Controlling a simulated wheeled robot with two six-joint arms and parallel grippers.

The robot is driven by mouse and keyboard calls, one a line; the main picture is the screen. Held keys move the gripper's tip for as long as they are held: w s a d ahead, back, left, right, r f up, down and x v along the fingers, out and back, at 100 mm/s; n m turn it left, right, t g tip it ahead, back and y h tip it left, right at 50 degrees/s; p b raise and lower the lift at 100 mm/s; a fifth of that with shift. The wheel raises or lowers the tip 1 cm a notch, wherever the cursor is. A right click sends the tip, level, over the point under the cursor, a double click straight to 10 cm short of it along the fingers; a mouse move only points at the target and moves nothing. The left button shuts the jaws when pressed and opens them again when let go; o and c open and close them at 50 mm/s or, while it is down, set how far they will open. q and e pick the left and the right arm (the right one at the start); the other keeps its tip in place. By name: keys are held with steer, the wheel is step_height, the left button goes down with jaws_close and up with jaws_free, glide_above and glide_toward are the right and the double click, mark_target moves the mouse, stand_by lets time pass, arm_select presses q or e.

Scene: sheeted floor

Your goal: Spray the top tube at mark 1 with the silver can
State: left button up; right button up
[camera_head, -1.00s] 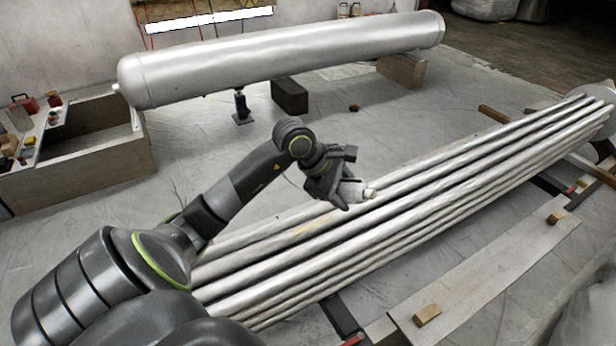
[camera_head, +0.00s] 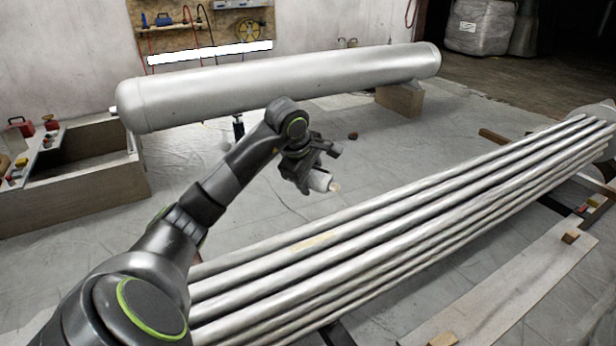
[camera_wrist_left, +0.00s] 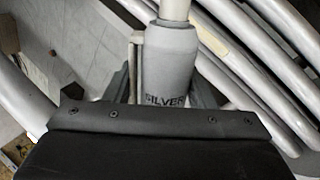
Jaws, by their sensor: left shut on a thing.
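The silver can (camera_head: 321,180) is in my left gripper (camera_head: 311,172), which is shut on it. In the left wrist view the grey can (camera_wrist_left: 171,62) reads "SILVER", and its pale nozzle end points towards the top of the picture. The can is in the air, and in the head view it appears just beyond the far edge of a bundle of grey tubes (camera_head: 400,225). A pale yellowish mark (camera_head: 312,241) lies on one upper tube. It also shows in the left wrist view as a pale strip (camera_wrist_left: 209,33). No number is readable. My right gripper is not in view.
A large silver cylinder (camera_head: 280,87) lies on supports behind the arm. A wooden box (camera_head: 75,195) stands at the left. A plank (camera_head: 500,287) with small wood blocks lies at the right front. The sheeted floor between cylinder and tubes is mostly clear.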

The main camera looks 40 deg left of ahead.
arm_select(q)
steer(key=shift+b+x, duration=0.35)
steer(key=shift+x, duration=0.5)
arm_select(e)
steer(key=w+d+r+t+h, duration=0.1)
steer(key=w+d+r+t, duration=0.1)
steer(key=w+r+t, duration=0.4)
arm_select(q)
steer(key=s+a+p, duration=0.3)
steer(key=s+p, duration=0.5)
steer(key=s, duration=0.2)
steer(key=s+a+p, duration=0.4)
steer(key=s+p, duration=0.4)
steer(key=s, duration=0.3)
steer(key=shift+s+a, duration=0.15)
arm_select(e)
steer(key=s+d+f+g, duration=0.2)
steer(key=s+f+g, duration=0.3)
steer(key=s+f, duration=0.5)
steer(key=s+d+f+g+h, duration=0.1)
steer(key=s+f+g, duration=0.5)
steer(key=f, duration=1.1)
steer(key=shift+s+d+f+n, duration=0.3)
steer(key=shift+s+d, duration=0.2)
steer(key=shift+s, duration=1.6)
arm_select(q)
steer(key=shift+r, duration=0.1)
steer(key=shift+c, duration=0.2)
